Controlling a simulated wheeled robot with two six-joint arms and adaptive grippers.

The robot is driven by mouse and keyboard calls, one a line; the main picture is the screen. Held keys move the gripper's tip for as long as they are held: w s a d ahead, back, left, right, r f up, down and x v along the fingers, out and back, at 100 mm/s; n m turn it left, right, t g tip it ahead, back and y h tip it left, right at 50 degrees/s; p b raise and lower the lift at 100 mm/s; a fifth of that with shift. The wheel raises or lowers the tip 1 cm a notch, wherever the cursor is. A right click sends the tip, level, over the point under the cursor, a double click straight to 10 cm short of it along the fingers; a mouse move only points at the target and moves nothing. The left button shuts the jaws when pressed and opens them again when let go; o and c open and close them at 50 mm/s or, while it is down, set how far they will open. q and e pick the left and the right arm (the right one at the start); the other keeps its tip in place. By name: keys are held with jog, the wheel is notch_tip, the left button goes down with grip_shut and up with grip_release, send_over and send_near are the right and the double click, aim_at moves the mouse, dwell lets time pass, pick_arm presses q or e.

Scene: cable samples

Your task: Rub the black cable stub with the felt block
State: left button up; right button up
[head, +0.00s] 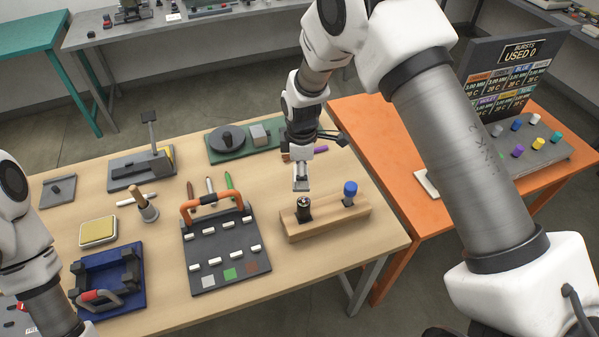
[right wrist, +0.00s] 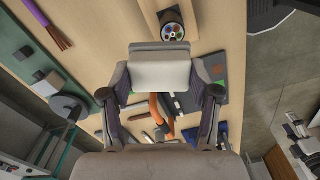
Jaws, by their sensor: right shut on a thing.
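My right gripper (head: 302,172) is shut on the felt block (head: 301,185), a small pale block with a grey part. In the right wrist view the felt block (right wrist: 160,75) sits between the two dark fingers. The black cable stub (head: 304,208) stands upright in a wooden holder (head: 325,222). The felt block is above the stub in the head view, with a small gap appearing between them. In the right wrist view the stub's end (right wrist: 173,31) shows coloured cores, just beyond the block. My left arm is at the left edge of the head view; its gripper is out of frame.
A blue-topped stub (head: 350,188) stands in the same holder, right of the black one. A dark board with an orange handle (head: 215,250) lies to the left. A green base (head: 243,142) with a round dark part is behind. An orange table (head: 385,150) adjoins at right.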

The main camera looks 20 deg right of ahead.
jog(key=shift+w+r, duration=0.1)
jog(key=shift+r, duration=0.65)
jog(key=shift+s+r, duration=0.2)
jog(key=shift+r, duration=0.4)
jog(key=shift+w+f, duration=0.1)
